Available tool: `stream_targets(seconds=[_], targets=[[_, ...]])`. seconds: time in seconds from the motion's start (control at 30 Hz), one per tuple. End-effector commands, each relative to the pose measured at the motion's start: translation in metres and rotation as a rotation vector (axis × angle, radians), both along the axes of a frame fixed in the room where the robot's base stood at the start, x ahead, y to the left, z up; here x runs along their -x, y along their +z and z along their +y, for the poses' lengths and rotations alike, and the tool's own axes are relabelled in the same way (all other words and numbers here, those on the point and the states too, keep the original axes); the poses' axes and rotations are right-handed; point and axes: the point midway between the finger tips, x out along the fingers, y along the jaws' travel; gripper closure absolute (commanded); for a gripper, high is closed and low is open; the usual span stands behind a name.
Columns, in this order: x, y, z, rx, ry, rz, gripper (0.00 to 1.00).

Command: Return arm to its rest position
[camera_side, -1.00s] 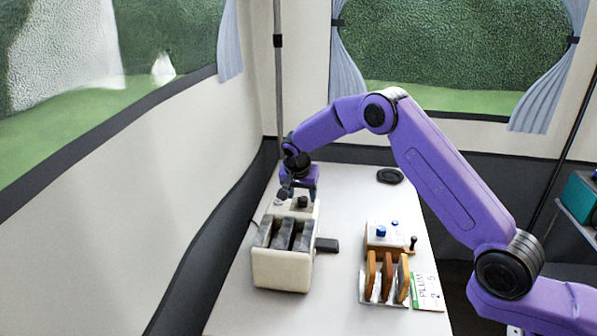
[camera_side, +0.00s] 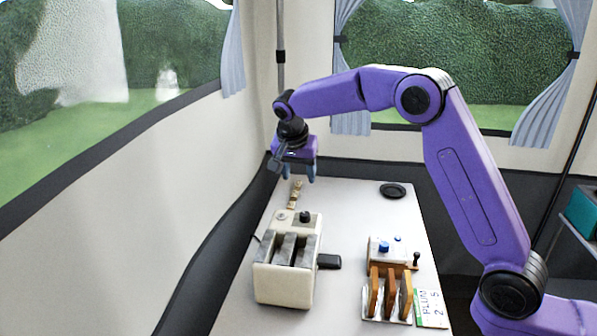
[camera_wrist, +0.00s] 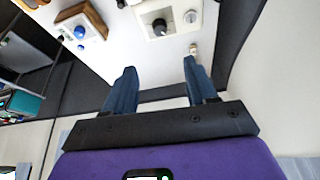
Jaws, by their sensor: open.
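My gripper (camera_side: 295,170) hangs above the far left end of the white table (camera_side: 345,215), open and empty. Its two blue fingers stand apart in the wrist view (camera_wrist: 160,85), with nothing between them. The arm reaches across from the right with its elbow raised. Below the gripper, a small tan and brown item (camera_side: 295,194) lies on the table behind the cream toaster (camera_side: 283,286); the gripper is clear of both. The toaster has dark slots and a black knob, which also shows in the wrist view (camera_wrist: 158,27).
A rack with several brown slices (camera_side: 389,293) stands right of the toaster, with a wooden box with a blue knob (camera_side: 384,247) behind it. A card (camera_side: 431,308) reading PLUM lies beside it. A black disc (camera_side: 393,190) lies at the back. Tent walls border the left and back.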

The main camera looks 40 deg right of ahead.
Motion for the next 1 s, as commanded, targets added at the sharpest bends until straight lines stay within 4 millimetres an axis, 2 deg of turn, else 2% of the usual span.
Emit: stream_targets(seconds=[0.4,0.57,0.77,1.0], targets=[[0.0,0.0,0.0,0.0,0.002,0.001,0.43],[0.007,0.003,0.009,-0.001,0.064,0.017,0.43],[0.036,0.008,0.032,-0.004,0.272,0.075,0.43],[0.085,0.012,0.05,-0.005,0.545,0.147,0.43]])
